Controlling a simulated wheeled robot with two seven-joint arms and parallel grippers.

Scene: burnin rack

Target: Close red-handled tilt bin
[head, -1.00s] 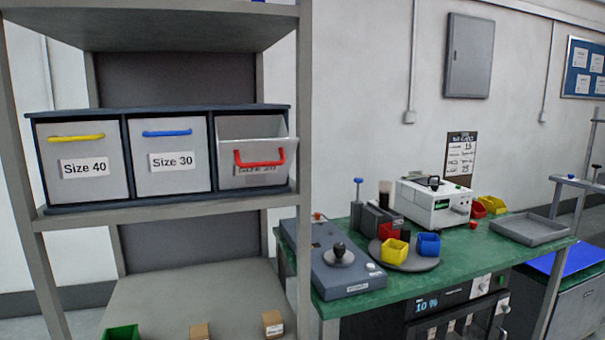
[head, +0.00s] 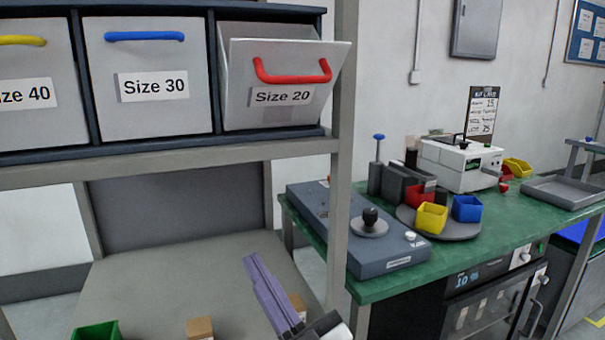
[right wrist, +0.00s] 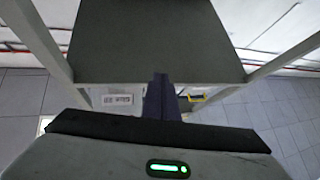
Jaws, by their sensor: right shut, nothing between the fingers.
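The red-handled tilt bin (head: 290,108), labelled "Size 20", is at the right end of the bin row in the head view. Its front is tilted outward at the top, so it stands partly open. Its red handle (head: 292,74) is in plain sight. My right gripper (head: 257,270) is below the bins, in front of the lower shelf, with its fingers pointing up. It is shut and empty, well apart from the bin. Its shut fingers also show in the right wrist view (right wrist: 161,98). My left gripper is in neither view.
Shut bins with a blue handle (head: 145,36) and a yellow handle (head: 22,40) sit to the left. A rack post (head: 341,120) stands just right of the red-handled bin. The green workbench (head: 400,289) with devices is to the right. Small boxes (head: 200,328) lie on the lower shelf.

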